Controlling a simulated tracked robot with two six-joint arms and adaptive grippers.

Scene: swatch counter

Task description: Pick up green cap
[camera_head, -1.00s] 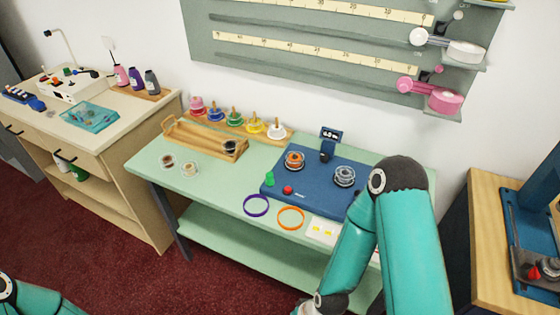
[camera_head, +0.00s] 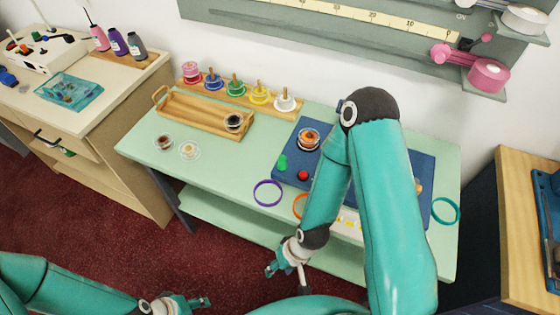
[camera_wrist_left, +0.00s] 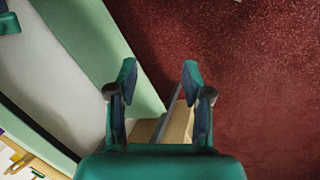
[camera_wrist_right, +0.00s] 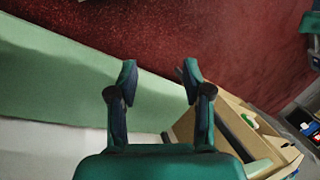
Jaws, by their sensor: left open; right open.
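A small green cap (camera_head: 283,162) stands on the left part of the blue board (camera_head: 289,138), beside a red knob-like piece (camera_head: 303,175). My right gripper (camera_head: 273,268) is in front of the green table, low and well apart from the cap. In the right wrist view this gripper (camera_wrist_right: 158,75) is open and empty, over the lower shelf and red floor. My left gripper (camera_head: 205,302) is at the bottom edge of the head view, far from the cap. In the left wrist view it (camera_wrist_left: 160,75) is open and empty. Neither wrist view shows the cap.
My right arm covers much of the blue board. An orange spool (camera_head: 308,138), a purple ring (camera_head: 267,193), a partly hidden orange ring (camera_head: 299,206) and a teal ring (camera_head: 445,211) are near. A wooden tray (camera_head: 190,121) and a row of coloured spools stand behind.

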